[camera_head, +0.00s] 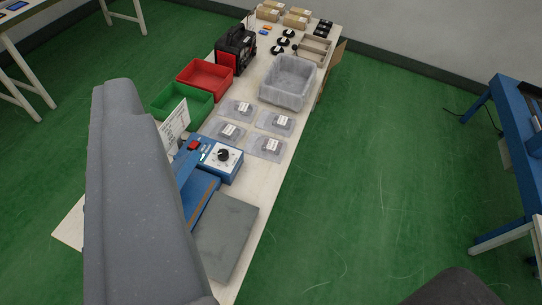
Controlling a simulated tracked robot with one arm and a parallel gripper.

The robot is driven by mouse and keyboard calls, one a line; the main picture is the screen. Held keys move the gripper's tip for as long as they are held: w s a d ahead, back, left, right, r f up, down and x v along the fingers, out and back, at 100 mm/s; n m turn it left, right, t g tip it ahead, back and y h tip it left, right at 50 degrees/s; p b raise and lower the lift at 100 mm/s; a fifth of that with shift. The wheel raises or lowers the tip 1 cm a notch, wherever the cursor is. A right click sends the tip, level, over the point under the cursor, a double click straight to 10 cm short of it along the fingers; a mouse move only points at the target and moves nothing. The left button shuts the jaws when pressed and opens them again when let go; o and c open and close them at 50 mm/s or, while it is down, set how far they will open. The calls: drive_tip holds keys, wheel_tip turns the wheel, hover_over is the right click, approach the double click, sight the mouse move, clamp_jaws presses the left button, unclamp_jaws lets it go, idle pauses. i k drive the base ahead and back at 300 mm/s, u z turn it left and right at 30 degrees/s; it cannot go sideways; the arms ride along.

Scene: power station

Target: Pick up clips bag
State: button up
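The labels are too small to read, so I cannot tell which holds clips. A large grey part of mine fills the left foreground, and a dark rounded shape shows at the bottom right edge. I cannot make out two fingertips or any held object. The bags lie apart from these parts.
A blue device with a dial (222,157) and a grey plate (228,236) are in front of the bags. Green (184,118), red (205,90) and grey (286,101) bins stand beyond, with a black-red machine (236,49). Green floor (390,150) is clear to the right.

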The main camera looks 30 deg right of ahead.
sight(273, 149)
drive_tip(key=u, duration=1.8)
drive_tip(key=k, duration=1.65)
drive_tip(key=z, duration=2.1)
drive_tip(key=i, duration=1.65)
